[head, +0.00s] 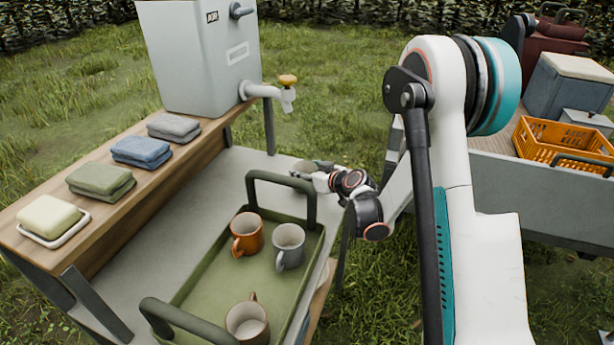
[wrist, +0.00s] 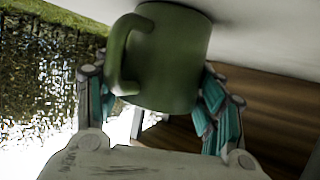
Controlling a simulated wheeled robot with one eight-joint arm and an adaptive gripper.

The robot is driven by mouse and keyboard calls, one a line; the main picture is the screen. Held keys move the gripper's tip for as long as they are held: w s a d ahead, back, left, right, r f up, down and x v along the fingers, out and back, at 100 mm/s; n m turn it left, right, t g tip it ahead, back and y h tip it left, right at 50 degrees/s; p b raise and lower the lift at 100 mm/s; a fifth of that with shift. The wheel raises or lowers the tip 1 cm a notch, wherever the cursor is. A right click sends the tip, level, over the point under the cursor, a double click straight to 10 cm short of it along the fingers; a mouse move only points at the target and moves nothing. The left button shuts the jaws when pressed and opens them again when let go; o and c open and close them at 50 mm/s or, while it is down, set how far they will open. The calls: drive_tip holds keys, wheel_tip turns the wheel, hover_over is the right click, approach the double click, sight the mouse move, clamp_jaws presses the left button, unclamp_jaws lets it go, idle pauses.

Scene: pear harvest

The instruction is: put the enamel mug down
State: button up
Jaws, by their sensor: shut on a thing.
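The green enamel mug (wrist: 165,60) fills the upper middle of the wrist view, its handle toward the left. My gripper (wrist: 160,92) has its teal-padded fingers on both sides of the mug and is shut on it. In the head view my gripper (head: 322,179) is at the far right end of the grey worktop, just behind the tray's far handle. The mug (head: 304,167) shows there only small and partly hidden. It is at or very close to the grey surface; I cannot tell whether its base touches.
A water container (head: 195,60) with a tap (head: 275,92) stands behind. Folded cloths (head: 141,152) and soap (head: 48,216) line the wooden shelf.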

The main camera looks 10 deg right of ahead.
drive_tip(key=o, duration=1.4)
drive_tip(key=shift+c, duration=0.2)
drive_tip(key=shift+s+r, duration=0.1)
drive_tip(key=shift+r, duration=0.1)
drive_tip(key=p+v, duration=0.4)
drive_tip(key=v, duration=0.8)
drive_tip(key=shift+d, duration=0.1)
